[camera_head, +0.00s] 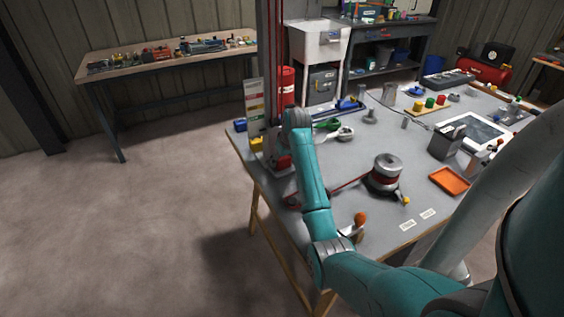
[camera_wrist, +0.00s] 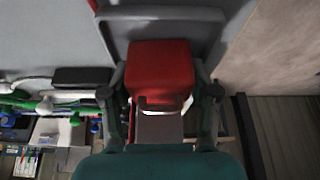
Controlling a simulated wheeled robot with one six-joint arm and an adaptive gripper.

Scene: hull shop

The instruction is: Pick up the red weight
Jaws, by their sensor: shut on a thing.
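The red weight (camera_wrist: 160,66) is a red block between the two fingers of my gripper (camera_wrist: 160,80) in the wrist view. The fingers press on its left and right sides, and a pale metal part shows just below it. In the head view my gripper (camera_head: 277,153) is at the far left edge of the workbench, by a tall frame with red uprights (camera_head: 272,60). A bit of red (camera_head: 284,161) shows at the gripper there, mostly hidden by my arm. I cannot tell whether the weight is clear of the surface under it.
The grey workbench (camera_head: 350,215) holds a winch-like drum (camera_head: 386,172), an orange tray (camera_head: 449,181), a grey box (camera_head: 444,145) and a tablet-like panel (camera_head: 472,133). Green and blue tools lie behind my gripper. Open floor (camera_head: 150,215) lies left of the bench.

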